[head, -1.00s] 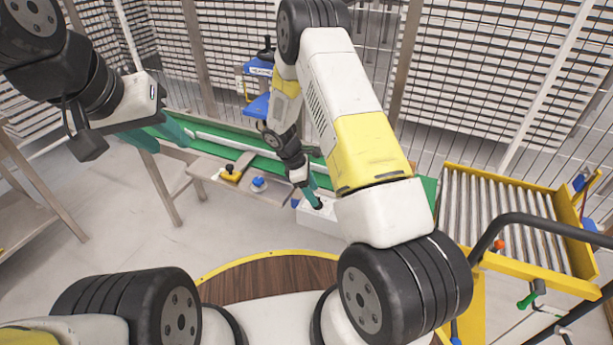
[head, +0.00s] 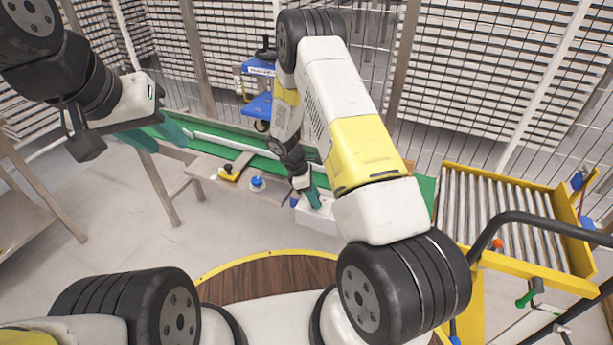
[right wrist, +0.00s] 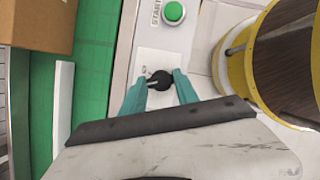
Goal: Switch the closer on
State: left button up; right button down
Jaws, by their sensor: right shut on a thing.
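A black rotary knob (right wrist: 160,80) sits on a white plate of a light control box (right wrist: 165,45) in the right wrist view. The box (head: 318,221) also shows in the head view, below the green conveyor. My right gripper (right wrist: 161,84) has its teal fingertips on both sides of the knob and is shut on it. In the head view my right gripper (head: 314,197) points down at the box, and the knob is hidden there. Small lettering by the knob is unreadable. My left gripper (head: 155,135) is open and empty, above the left part of the conveyor.
A green button (right wrist: 174,12) marked START is above the knob. A cardboard box (right wrist: 38,22) is near the green conveyor (right wrist: 97,60). A yellow-rimmed round part (right wrist: 250,50) is close at right. A blue device (head: 258,105) stands behind the conveyor. A roller table (head: 505,215) is at right.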

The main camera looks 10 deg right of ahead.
jog(key=m, duration=0.2)
jog(key=m+g, duration=0.1)
jog(key=m, duration=0.1)
jog(key=shift+w+m+g+y, duration=0.15)
jog(key=shift+m+g+y, duration=0.15)
jog(key=shift+y, duration=0.1)
jog(key=m+g+y, duration=0.1)
jog(key=m, duration=0.3)
jog(key=shift+w+d, duration=0.1)
jog(key=shift+d, duration=0.05)
jog(key=shift+m, duration=0.3)
jog(key=c, duration=0.9)
grip_release()
jog(key=v, duration=0.8)
jog(key=shift+d, duration=0.1)
